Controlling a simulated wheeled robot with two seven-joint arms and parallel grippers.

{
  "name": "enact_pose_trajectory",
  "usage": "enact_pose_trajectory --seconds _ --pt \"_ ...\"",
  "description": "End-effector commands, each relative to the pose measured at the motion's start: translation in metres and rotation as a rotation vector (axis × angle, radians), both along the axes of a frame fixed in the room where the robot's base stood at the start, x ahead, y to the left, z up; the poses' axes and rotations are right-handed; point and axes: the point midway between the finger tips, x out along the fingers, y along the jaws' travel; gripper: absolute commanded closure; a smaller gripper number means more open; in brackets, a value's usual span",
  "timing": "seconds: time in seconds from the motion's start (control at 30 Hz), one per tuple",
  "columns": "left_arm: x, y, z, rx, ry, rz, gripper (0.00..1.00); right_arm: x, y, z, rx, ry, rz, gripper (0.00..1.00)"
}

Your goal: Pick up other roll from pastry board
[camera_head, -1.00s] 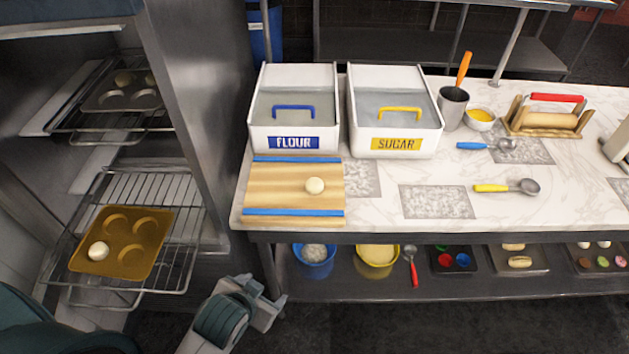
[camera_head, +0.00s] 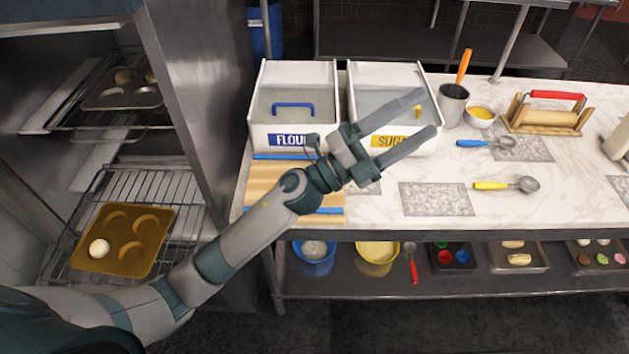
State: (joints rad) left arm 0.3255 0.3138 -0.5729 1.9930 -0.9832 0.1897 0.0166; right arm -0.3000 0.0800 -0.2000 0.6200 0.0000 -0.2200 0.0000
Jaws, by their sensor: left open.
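The wooden pastry board (camera_head: 262,184) with blue end strips lies on the marble counter, partly covered by my left arm. The roll on the board is hidden behind my arm now. Another pale roll (camera_head: 99,249) sits in one cup of the golden muffin pan (camera_head: 143,240) on the oven-like rack at left. My left gripper (camera_head: 430,114) is open and empty, its two fingers pointing up and right in front of the sugar bin. My right gripper is not in view.
The flour bin (camera_head: 293,72) and sugar bin (camera_head: 386,75) stand behind the board. A blue scoop (camera_head: 487,143), a yellow scoop (camera_head: 507,186) and a rolling pin in a stand (camera_head: 545,118) lie to the right.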

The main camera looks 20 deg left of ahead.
Motion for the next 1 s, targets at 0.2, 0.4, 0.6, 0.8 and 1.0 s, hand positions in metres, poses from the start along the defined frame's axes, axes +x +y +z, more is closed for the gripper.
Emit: enact_pose_trajectory --seconds 0.2,0.4,0.6,0.8,1.0 --pt "-0.023 -0.059 -0.018 0.397 -0.31 -0.255 0.31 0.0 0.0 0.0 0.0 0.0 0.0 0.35" --pt "-0.024 -0.065 -0.075 0.82 -0.498 -0.468 0.31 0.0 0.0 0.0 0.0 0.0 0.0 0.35" --pt "0.005 -0.012 -0.132 1.288 -0.568 -0.649 0.31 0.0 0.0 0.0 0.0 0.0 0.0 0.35" --pt "0.051 0.09 -0.152 1.762 -0.486 -0.782 0.31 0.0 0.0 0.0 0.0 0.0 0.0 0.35" --pt "0.078 0.179 -0.134 2.08 -0.324 -0.846 0.31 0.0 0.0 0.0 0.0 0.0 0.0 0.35"
